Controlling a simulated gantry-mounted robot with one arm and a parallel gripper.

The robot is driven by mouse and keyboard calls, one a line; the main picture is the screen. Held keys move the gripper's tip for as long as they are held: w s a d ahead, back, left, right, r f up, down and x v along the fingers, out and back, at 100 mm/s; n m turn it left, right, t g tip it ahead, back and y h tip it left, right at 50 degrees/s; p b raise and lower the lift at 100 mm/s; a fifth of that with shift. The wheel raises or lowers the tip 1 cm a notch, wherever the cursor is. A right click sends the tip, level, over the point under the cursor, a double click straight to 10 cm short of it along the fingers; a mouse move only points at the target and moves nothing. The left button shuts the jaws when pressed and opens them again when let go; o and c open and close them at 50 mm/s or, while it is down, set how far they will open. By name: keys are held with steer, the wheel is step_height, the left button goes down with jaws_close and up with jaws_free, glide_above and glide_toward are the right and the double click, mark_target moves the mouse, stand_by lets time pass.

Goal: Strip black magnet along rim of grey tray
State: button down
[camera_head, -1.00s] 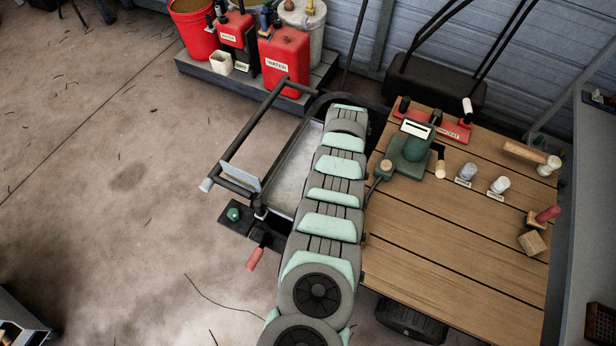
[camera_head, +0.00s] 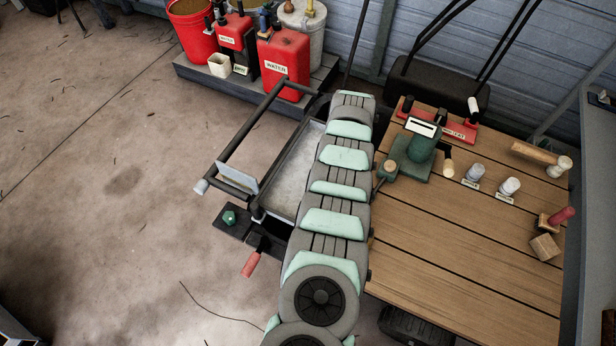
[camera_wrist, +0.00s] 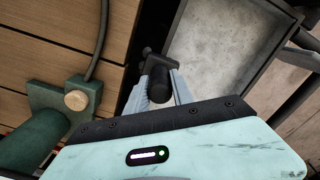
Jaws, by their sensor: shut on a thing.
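The grey tray (camera_head: 297,176) hangs beside the wooden bench, partly hidden by my arm in the head view. In the wrist view its pale inner floor and grey walls (camera_wrist: 262,70) fill the upper right. My gripper (camera_wrist: 160,92) is shut on the black magnet (camera_wrist: 158,76), a dark rounded piece between the two grey fingers. The magnet appears over or close to the tray's near-bench rim in the wrist view; I cannot tell whether it touches. My gripper and the magnet are hidden behind my arm in the head view.
The wooden bench (camera_head: 450,245) holds a green stand (camera_head: 415,155), pale jars (camera_head: 510,187) and wooden blocks (camera_head: 545,247). A black tube frame (camera_head: 240,135) borders the tray. A red-handled tool (camera_head: 253,262) hangs in front. Red water cans (camera_head: 284,62) stand behind.

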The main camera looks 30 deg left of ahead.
steer(key=shift+s+p, duration=0.2)
steer(key=shift+p, duration=0.65)
steer(key=s+p, duration=0.1)
steer(key=p, duration=0.1)
steer(key=s+p, duration=0.1)
steer(key=p, duration=0.2)
steer(key=shift+s+d+r, duration=0.15)
steer(key=shift+s+d, duration=0.05)
steer(key=shift+d, duration=0.05)
steer(key=shift+s+f+p, duration=0.2)
steer(key=shift+p, duration=0.35)
steer(key=shift+s+r+p, duration=0.15)
steer(key=shift+p, duration=0.35)
steer(key=s+p, duration=0.2)
steer(key=p, duration=0.2)
steer(key=shift+s+d+p, duration=0.15)
steer(key=shift+s+p, duration=0.2)
steer(key=shift+p, duration=0.05)
